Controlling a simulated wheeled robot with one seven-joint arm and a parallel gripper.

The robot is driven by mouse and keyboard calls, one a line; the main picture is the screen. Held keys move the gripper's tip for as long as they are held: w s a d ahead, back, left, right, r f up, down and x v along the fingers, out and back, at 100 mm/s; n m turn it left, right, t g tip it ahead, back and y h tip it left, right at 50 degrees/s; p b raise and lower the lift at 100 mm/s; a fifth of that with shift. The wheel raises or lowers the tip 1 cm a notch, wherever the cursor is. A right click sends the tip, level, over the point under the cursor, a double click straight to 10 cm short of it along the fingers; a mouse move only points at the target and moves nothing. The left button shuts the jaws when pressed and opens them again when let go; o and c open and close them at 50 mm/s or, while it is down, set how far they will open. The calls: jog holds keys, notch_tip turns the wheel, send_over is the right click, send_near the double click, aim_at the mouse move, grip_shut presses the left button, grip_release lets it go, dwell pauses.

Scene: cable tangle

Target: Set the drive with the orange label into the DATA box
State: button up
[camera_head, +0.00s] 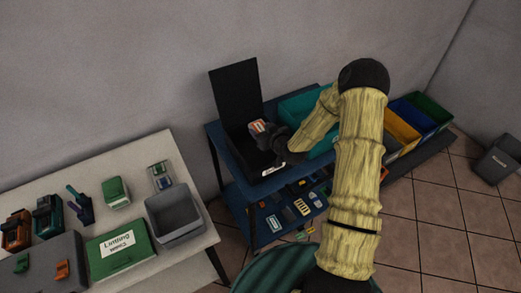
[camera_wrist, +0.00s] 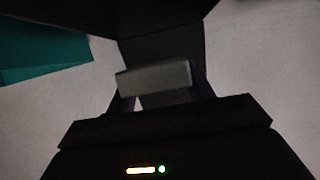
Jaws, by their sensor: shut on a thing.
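The drive (camera_head: 259,126) shows an orange and white label in the head view. My gripper (camera_head: 265,133) is shut on it. In the wrist view the drive is a plain grey block (camera_wrist: 155,77) between my fingers, its label not in sight. A black box (camera_head: 238,165) with its tall lid (camera_head: 236,92) raised stands on the blue table. It has a small white label at its front, too small to read. My gripper holds the drive above this box, in front of the raised lid. My gripper and arm hide part of the box opening.
A teal bin (camera_head: 297,106) stands right beside the black box. Yellow (camera_head: 402,129), blue and green bins stand farther right. Small items lie on the lower shelf (camera_head: 262,214). A pale table (camera_head: 136,160) at left holds a grey bin (camera_head: 174,217), a green box (camera_head: 120,247) and small devices.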

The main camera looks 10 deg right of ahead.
notch_tip(320, 180, down, 5)
jog(key=shift+w+r+p, duration=0.1)
jog(key=shift+r+p, duration=0.05)
jog(key=shift+p, duration=0.3)
notch_tip(320, 180, down, 4)
jog(key=shift+p, duration=0.5)
jog(key=shift+d, duration=0.1)
